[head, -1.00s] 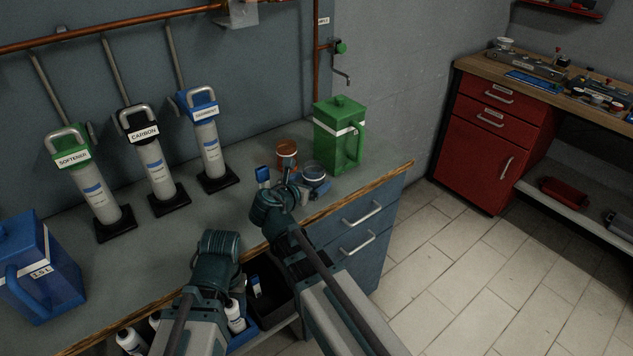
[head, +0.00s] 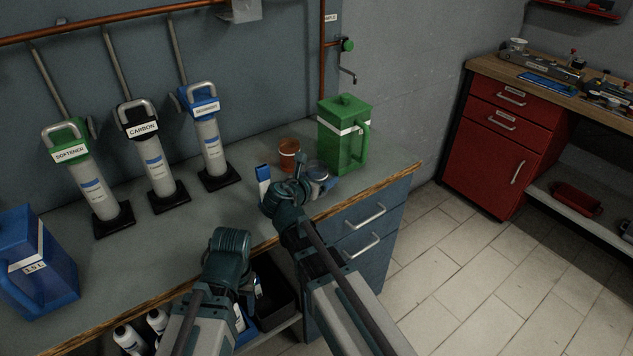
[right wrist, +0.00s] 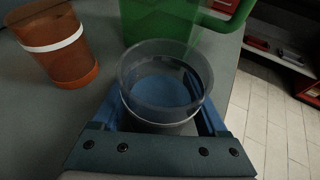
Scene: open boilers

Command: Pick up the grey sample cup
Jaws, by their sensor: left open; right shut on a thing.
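The grey sample cup (head: 318,170) is at the counter's right end, in front of the green jug. In the right wrist view the cup (right wrist: 165,85) is upright, with a see-through grey wall, a pale band and blue at its bottom. My right gripper (head: 321,186) is shut on it, with blue fingers on either side of the cup in the right wrist view (right wrist: 165,118). I cannot tell whether its base touches the counter. My left gripper (head: 247,288) is open, low by the counter's front edge, its fingers mostly hidden by its own wrist.
An orange-brown cup (head: 289,150) with a white band stands left of the grey cup. The green jug (head: 344,138) is close behind. A blue-and-white item (head: 263,173) stands to the left. Three filter cartridges (head: 160,165) and a blue jug (head: 38,262) are farther left. Bottles stand below the counter edge.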

